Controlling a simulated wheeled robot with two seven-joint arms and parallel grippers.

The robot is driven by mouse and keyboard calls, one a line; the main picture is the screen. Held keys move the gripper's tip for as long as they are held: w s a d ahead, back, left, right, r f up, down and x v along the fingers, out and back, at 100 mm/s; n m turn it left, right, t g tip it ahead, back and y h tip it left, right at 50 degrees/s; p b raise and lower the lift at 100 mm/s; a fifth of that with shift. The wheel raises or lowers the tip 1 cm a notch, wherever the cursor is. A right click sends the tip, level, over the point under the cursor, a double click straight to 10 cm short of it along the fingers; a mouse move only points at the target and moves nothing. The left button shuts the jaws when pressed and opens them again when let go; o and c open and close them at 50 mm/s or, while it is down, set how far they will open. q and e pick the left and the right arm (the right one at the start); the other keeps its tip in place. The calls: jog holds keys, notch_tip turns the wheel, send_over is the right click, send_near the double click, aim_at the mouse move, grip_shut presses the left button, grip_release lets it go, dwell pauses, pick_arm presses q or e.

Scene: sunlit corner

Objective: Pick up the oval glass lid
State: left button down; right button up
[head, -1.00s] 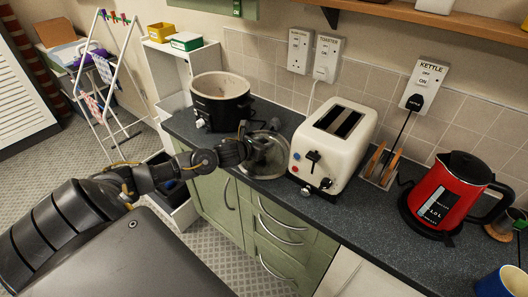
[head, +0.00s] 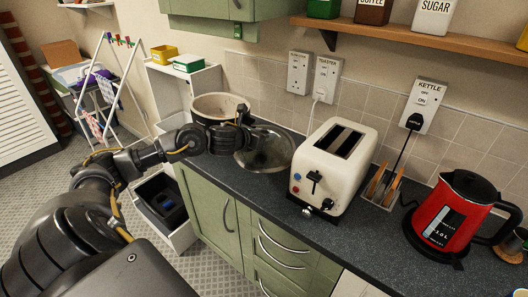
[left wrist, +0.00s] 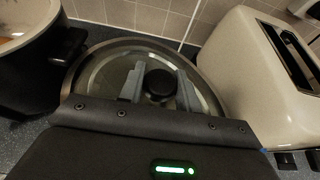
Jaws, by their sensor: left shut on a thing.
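The oval glass lid (head: 268,155) has a clear pane, a metal rim and a dark knob. It is between the slow cooker and the toaster in the head view, and appears raised off the worktop. My left gripper (head: 246,134) is shut on its knob. The left wrist view shows the lid (left wrist: 104,68) spread out beyond my left gripper (left wrist: 160,84), with a grey finger on each side of the black knob. My gripper hides part of the lid. My right gripper is not in view.
The slow cooker (head: 205,107) stands close to the lid's left, the cream toaster (head: 318,170) close to its right. A toast rack (head: 380,188) and red kettle (head: 450,212) stand farther right. The dark worktop (head: 262,190) is clear in front of the lid.

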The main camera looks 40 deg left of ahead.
pick_arm(q)
notch_tip(320, 180, up, 16)
jog(key=p, duration=0.1)
jog(key=shift+f, duration=0.2)
